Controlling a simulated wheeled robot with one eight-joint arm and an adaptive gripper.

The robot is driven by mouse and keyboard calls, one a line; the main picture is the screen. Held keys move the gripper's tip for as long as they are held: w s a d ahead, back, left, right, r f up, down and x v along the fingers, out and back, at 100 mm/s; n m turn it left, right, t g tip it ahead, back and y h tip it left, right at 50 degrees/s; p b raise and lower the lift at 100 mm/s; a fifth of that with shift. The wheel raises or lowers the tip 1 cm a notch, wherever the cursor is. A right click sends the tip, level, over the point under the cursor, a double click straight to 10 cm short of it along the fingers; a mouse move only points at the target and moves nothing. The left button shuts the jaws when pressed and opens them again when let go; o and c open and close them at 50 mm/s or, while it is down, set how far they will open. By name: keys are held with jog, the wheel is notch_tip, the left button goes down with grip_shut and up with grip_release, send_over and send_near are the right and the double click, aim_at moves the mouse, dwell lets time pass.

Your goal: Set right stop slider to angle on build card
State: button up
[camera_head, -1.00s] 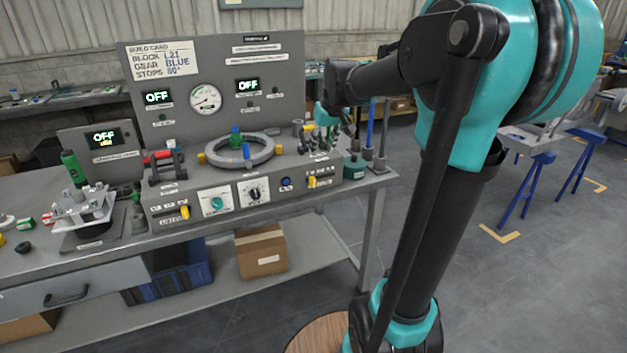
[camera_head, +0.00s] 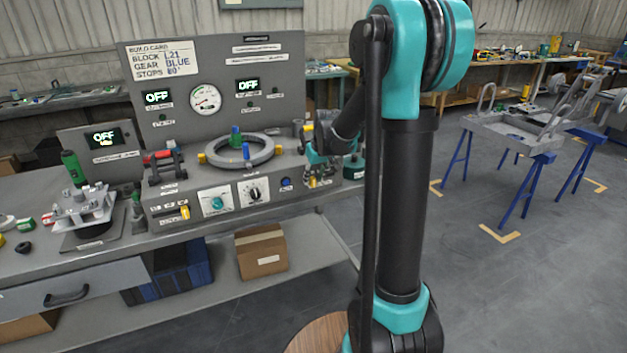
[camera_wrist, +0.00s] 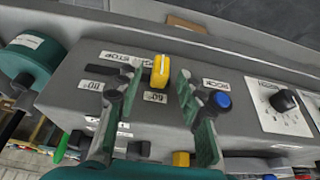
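The right stop slider, a yellow knob (camera_wrist: 160,68), stands on the console's front face at the right end of its dark slot (camera_wrist: 102,70) in the wrist view. Small labels (camera_wrist: 155,96) sit by the slot, hard to read. My gripper (camera_wrist: 157,80) is open, one finger on each side of the knob, with gaps showing; contact cannot be seen. In the head view my gripper (camera_head: 314,165) is at the console's right front and hides most of this slider. The build card (camera_head: 163,61) reads block L21, gear BLUE; the stops figure is blurred, perhaps 80 or 60.
A blue button (camera_wrist: 221,100) sits close beside the right finger, with a black dial (camera_wrist: 284,101) beyond. A green-based tool stand (camera_wrist: 25,62) is at the wrist view's left. The left stop's yellow slider (camera_head: 185,212) and the ring fixture (camera_head: 240,150) are left of my gripper.

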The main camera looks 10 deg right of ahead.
jog(key=shift+x, duration=0.75)
grip_shut()
